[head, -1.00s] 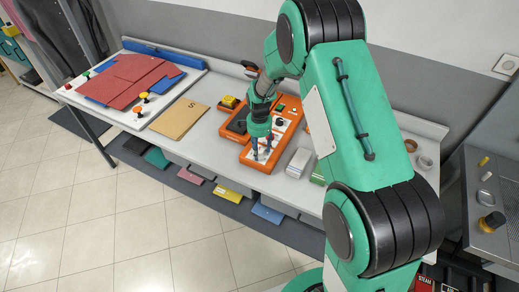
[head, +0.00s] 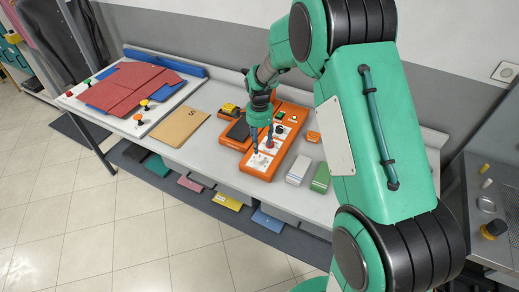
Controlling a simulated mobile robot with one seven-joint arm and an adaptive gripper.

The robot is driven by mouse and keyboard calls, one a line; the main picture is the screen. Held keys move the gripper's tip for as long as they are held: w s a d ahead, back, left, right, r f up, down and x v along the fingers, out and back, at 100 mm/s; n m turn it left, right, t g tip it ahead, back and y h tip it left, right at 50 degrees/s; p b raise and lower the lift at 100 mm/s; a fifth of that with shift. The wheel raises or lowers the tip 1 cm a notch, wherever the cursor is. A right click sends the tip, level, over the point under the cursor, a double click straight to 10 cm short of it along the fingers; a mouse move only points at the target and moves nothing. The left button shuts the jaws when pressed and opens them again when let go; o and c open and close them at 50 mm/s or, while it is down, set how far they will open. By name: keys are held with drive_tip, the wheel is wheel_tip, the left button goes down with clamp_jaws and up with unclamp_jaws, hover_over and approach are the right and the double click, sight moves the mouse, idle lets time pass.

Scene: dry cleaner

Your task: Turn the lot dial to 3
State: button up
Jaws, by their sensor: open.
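An orange control panel (head: 279,157) with a pale face lies on the grey table, with small knobs and buttons along it. My gripper (head: 262,145) points down over the middle of the panel, its fingers apart and nothing seen between them. A dark knob (head: 279,129) and a green button (head: 293,118) show toward the panel's far end. The lot dial cannot be told apart from the other controls at this size, and its setting cannot be read. My gripper and wrist hide part of the panel's left side.
A brown folder (head: 181,126) and a board with folded red cloth (head: 135,87) lie to the left. A yellow-topped device (head: 229,108) sits behind left.

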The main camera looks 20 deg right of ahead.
drive_tip(key=shift+r, duration=1.3)
drive_tip(key=s+a+r+n+t+b, duration=0.1)
drive_tip(key=s+r+n, duration=0.2)
drive_tip(key=s+r, duration=0.55)
drive_tip(key=s+a+r+n+t+b, duration=0.1)
drive_tip(key=s+r+n+t, duration=0.15)
drive_tip(key=s+r, duration=0.6)
drive_tip(key=s+r+n+t+b, duration=0.1)
drive_tip(key=s+r+n, duration=0.2)
drive_tip(key=s, duration=0.7)
drive_tip(key=s+a+r+n+t+b, duration=0.1)
drive_tip(key=s+r+n, duration=0.3)
drive_tip(key=s, duration=0.7)
drive_tip(key=shift+s+n+b, duration=0.15)
drive_tip(key=shift+n+b, duration=0.25)
drive_tip(key=shift+n, duration=0.15)
drive_tip(key=shift+a, duration=0.1)
